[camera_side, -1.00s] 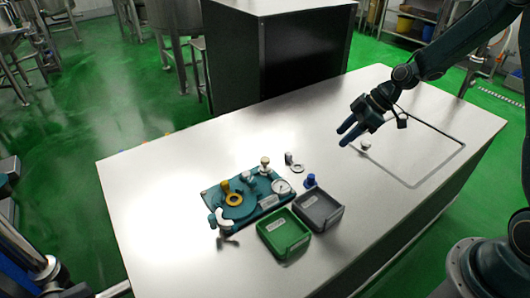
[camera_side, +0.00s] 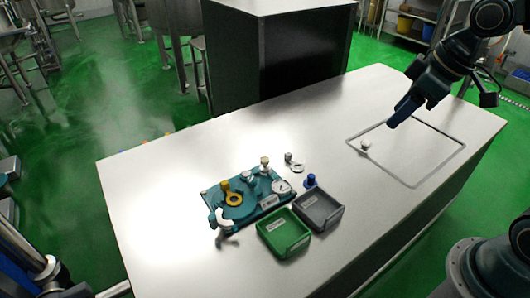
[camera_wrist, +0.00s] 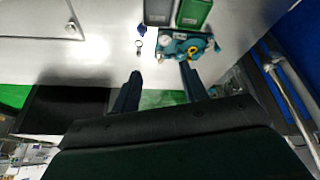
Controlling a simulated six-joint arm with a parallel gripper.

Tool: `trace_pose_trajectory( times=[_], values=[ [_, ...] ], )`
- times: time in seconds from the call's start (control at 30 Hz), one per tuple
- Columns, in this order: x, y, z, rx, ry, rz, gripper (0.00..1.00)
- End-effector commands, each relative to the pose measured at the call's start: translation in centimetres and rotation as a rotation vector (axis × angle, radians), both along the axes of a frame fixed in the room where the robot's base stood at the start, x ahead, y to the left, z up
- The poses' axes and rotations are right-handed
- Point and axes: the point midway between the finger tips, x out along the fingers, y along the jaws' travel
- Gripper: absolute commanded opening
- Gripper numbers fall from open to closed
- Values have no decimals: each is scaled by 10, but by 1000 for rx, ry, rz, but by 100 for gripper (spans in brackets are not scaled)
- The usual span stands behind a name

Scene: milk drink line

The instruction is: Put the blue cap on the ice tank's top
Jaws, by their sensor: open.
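The small blue cap (camera_side: 311,181) stands on the table just behind the grey tray; it also shows in the wrist view (camera_wrist: 141,30). A teal unit (camera_side: 252,212) with a round lid, a yellow ring, a gauge and pale knobs lies left of it; it also shows in the wrist view (camera_wrist: 183,54). I cannot tell which part is the ice tank's top. My gripper (camera_side: 404,112) is raised above the outlined area at the right of the table, far from the blue cap. In the wrist view my gripper (camera_wrist: 162,77) has its fingers apart with nothing between them.
A green tray (camera_side: 284,233) and a grey tray (camera_side: 318,208) sit in front of the unit. A small white piece (camera_side: 364,146) is inside the outlined square (camera_side: 410,184). A white piece with a ring (camera_side: 293,163) lies behind the cap. The middle of the table is clear.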

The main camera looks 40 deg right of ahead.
Motion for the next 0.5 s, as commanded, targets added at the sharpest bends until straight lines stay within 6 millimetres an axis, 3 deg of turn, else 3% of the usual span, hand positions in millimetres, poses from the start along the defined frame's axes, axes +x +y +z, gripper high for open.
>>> trace_pose_trajectory(
  times=[0.2,0.5],
  values=[
    [-46,4,18,4,-33,-136,44],
    [-99,3,26,42,-68,-310,44]
  ],
)
